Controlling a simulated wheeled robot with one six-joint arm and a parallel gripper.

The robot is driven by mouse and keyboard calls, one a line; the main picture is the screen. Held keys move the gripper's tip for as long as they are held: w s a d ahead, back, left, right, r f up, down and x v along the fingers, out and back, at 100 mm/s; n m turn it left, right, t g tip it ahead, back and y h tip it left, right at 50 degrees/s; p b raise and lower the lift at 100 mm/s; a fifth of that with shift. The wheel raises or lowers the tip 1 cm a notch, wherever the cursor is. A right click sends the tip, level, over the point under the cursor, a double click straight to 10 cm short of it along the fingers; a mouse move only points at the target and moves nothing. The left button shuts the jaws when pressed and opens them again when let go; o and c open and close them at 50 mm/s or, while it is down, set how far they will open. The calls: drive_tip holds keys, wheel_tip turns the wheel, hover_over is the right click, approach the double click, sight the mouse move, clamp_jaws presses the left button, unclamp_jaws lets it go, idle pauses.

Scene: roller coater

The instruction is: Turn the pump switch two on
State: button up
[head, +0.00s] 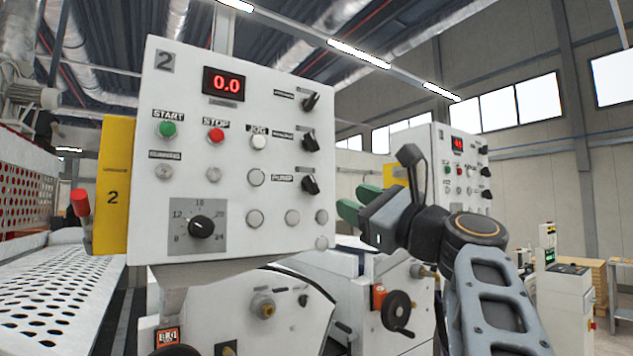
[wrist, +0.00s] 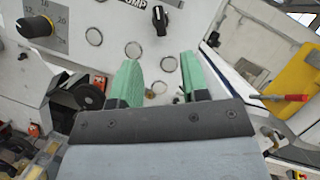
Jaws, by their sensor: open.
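The control panel marked 2 (head: 225,155) faces me in the head view. Its pump switch (head: 310,185) is a black rotary knob beside the PUMP label, the lowest of three black knobs in the right column. In the wrist view the pump switch (wrist: 160,17) shows at the top, beyond the fingertips, and the label is partly cut off. My gripper (head: 358,202) is to the right of the panel, a little lower than the pump switch and apart from it. In the wrist view my gripper (wrist: 160,75) has its two green fingers spread, with nothing between them.
A large dial (head: 201,227) and several round buttons fill the lower panel. A yellow side plate (head: 114,185) and a red handle (head: 80,203) stand at its left. A second panel (head: 450,165) stands behind my arm. A handwheel (head: 396,311) sits below.

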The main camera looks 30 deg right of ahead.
sight(315, 185)
drive_tip(key=p+x, duration=0.3)
drive_tip(key=x, duration=0.7)
drive_tip(key=shift+f+p, duration=0.1)
drive_tip(key=shift+p, duration=0.2)
drive_tip(key=shift+c, duration=0.2)
clamp_jaws()
